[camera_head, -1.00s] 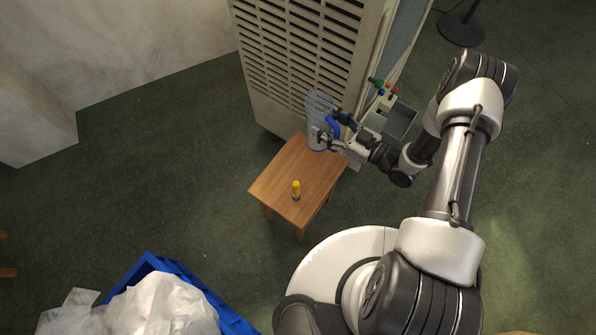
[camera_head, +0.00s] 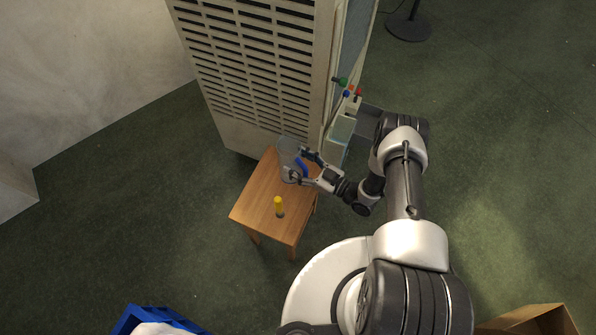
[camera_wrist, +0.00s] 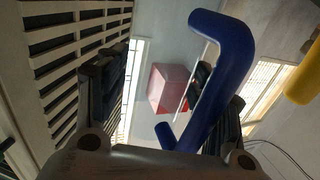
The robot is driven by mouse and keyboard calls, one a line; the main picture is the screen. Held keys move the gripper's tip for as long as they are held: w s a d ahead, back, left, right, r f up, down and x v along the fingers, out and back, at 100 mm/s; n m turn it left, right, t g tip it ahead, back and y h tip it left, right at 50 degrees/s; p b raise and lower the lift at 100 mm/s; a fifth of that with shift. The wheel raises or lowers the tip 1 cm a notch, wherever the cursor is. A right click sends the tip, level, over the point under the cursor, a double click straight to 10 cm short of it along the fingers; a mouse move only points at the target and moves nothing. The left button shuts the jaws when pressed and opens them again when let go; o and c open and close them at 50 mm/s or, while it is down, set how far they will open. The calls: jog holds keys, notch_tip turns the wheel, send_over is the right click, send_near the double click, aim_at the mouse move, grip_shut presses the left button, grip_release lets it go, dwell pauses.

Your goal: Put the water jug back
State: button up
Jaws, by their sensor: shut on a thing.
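The water jug (camera_head: 288,152) is clear with a blue handle, which also shows large in the wrist view (camera_wrist: 228,75). My gripper (camera_head: 303,166) is shut on the blue handle from the right. The jug appears at the back end of the small wooden table (camera_head: 255,208), near the louvred cabinet. I cannot tell whether its base touches the tabletop. In the wrist view the handle passes between my dark fingers, and the clear body is hard to make out.
A yellow-topped bottle (camera_head: 279,205) stands near the table's front. The louvred cabinet (camera_head: 262,75) rises directly behind the table. A grey box with coloured knobs (camera_head: 342,130) is to the right. A blue crate (camera_head: 150,318) and a cardboard box (camera_head: 530,322) are in front.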

aim_at(299, 170)
jog(key=shift+f+b, duration=0.95)
jog(key=shift+f, duration=1.25)
jog(key=shift+f, duration=0.15)
jog(key=o, duration=1.1)
jog(key=shift+o, duration=0.2)
